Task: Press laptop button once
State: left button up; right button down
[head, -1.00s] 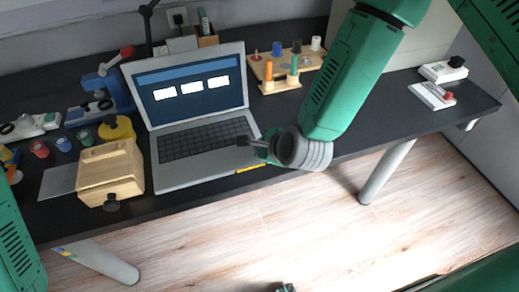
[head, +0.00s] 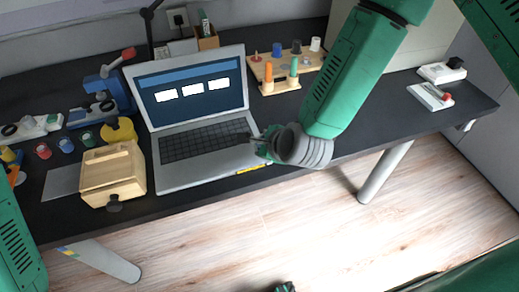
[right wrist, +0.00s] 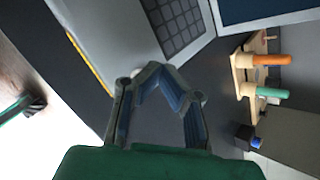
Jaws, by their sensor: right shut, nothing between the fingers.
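The open laptop (head: 196,172) stands on the dark desk, its lit screen (head: 185,90) showing three white boxes. Its keyboard (head: 200,142) faces the front. In the right wrist view the closed fingertips (right wrist: 160,70) lie in front of the laptop's edge beside the keys (right wrist: 180,25). I cannot tell whether they touch it. No separate laptop button can be made out. A small dark and green part (head: 285,288) at the bottom edge may be my left gripper, mostly cut off.
A wooden box (head: 112,172) stands close left of the laptop. A wooden peg rack (head: 280,82) stands behind right. Several small jars and a blue device (head: 103,97) are at the left. The desk's right side is mostly clear.

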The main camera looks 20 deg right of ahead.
jog(key=shift+r, duration=0.1)
notch_tip(320, 180, up, 5)
jog(key=p, duration=0.4)
dwell(0.7)
jog(key=shift+s+f, duration=0.15)
jog(key=shift+f, duration=0.05)
jog(key=s+f+n, duration=0.2)
jog(key=s+d+f+n+g, duration=0.1)
jog(key=s+f+n, duration=0.1)
jog(key=s+d+f+n+g, duration=0.1)
jog(key=s+f+n, duration=0.1)
jog(key=shift+s+d, duration=0.25)
jog(key=shift+s, duration=0.15)
jog(key=s+d+f+n+g, duration=0.2)
jog(key=s+d+n, duration=0.1)
jog(key=s+n, duration=0.3)
jog(key=s+d+f+n+g+h, duration=0.1)
jog(key=s+d+f+n+g, duration=0.1)
jog(key=s+n, duration=0.4)
jog(key=s+d+f+n+g+h+b, duration=0.1)
jog(key=s+d+f+n+g, duration=0.1)
jog(key=s+d+n, duration=0.4)
jog(key=s+f, duration=0.1)
jog(key=s, duration=0.2)
jog(key=shift+d+f+n, duration=0.2)
jog(key=shift+f+n, duration=0.15)
jog(key=shift+n, duration=0.05)
